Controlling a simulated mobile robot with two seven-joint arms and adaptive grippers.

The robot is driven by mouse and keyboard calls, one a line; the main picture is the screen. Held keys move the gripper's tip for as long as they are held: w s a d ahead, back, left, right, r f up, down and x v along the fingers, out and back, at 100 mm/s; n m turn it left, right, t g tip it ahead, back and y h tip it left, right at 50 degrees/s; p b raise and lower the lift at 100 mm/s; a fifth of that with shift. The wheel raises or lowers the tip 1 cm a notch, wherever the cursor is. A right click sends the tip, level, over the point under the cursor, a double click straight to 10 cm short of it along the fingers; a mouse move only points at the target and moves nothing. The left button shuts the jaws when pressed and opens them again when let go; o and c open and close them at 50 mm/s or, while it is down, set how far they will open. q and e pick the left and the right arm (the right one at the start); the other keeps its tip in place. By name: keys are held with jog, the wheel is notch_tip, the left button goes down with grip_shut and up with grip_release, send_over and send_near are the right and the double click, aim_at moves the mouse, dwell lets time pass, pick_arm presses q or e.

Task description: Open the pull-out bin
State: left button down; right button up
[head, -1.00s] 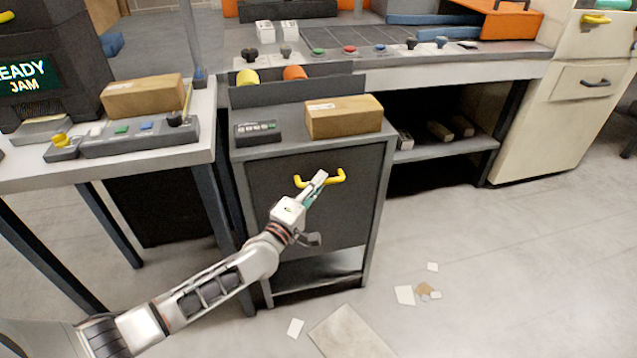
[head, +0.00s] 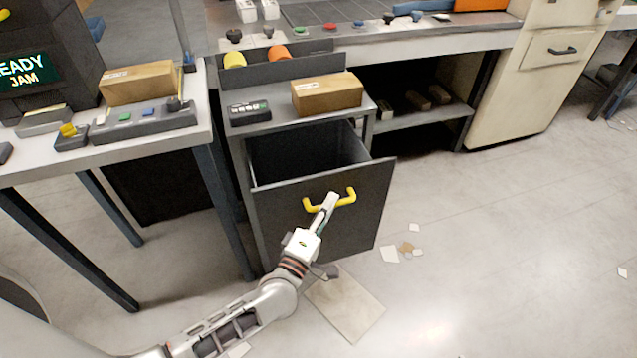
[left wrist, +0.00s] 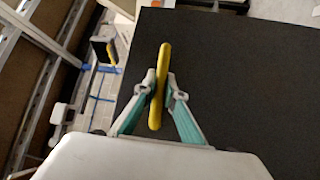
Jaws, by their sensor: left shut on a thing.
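The pull-out bin (head: 362,222) is a dark grey front with a yellow bar handle (head: 347,197), in the middle of the head view. It stands out from its cabinet, and its dark hollow inside shows behind the front's top edge. My left gripper (head: 326,203) is shut on the yellow handle. In the left wrist view the handle (left wrist: 164,62) runs upright between the two fingers (left wrist: 160,92), with the dark bin front (left wrist: 245,85) behind it. My right gripper is in neither view.
A cardboard box (head: 328,94) and a small keypad (head: 250,113) rest on the cabinet top. A table (head: 190,134) with a control panel stands at the left. A loose floor tile (head: 347,305) and paper scraps (head: 390,254) lie on the floor.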

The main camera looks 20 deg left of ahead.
pick_arm(q)
jog(key=shift+s+d, duration=0.55)
jog(key=shift+s, duration=0.25)
jog(key=shift+s+d, duration=0.5)
jog(key=shift+s, duration=0.3)
jog(key=c, duration=2.4)
grip_release()
jog(key=shift+o, duration=0.2)
jog(key=v, duration=1.2)
jog(key=shift+f, duration=0.1)
